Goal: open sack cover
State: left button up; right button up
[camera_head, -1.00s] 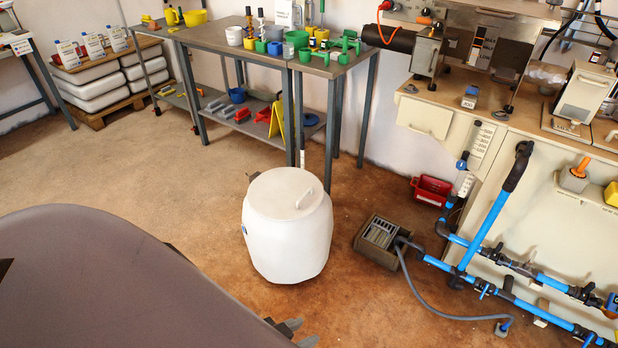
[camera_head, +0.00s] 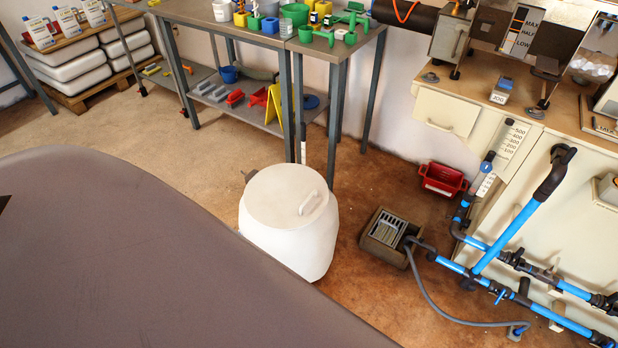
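No open or closed sack cover can be made out for certain. A white drum (camera_head: 287,241) stands on the floor in the middle. Its round white lid (camera_head: 275,192) lies on top, with a raised handle (camera_head: 310,203) at the right side, and it looks closed. Pale, bulging sack-like bundles (camera_head: 70,75) are stacked on a pallet at the upper left. A large smooth brown-grey surface covers the lower left and hides the drum's lower left part; I cannot tell what it is. Neither gripper is in view.
A grey work table (camera_head: 215,16) with cups and green tools stands behind the drum. A grey drain box (camera_head: 390,234) with a hose and blue pipes (camera_head: 507,237) lie to the right. A red bin (camera_head: 442,180) sits by the cabinet. Brown floor is clear left of the drum.

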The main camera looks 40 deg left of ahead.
aim_at(283, 196)
jog(key=i+j, duration=0.25)
jog(key=j, duration=0.15)
jog(key=i+j, duration=0.25)
jog(key=j, duration=0.15)
jog(key=i+j, duration=0.25)
jog(key=j, duration=0.15)
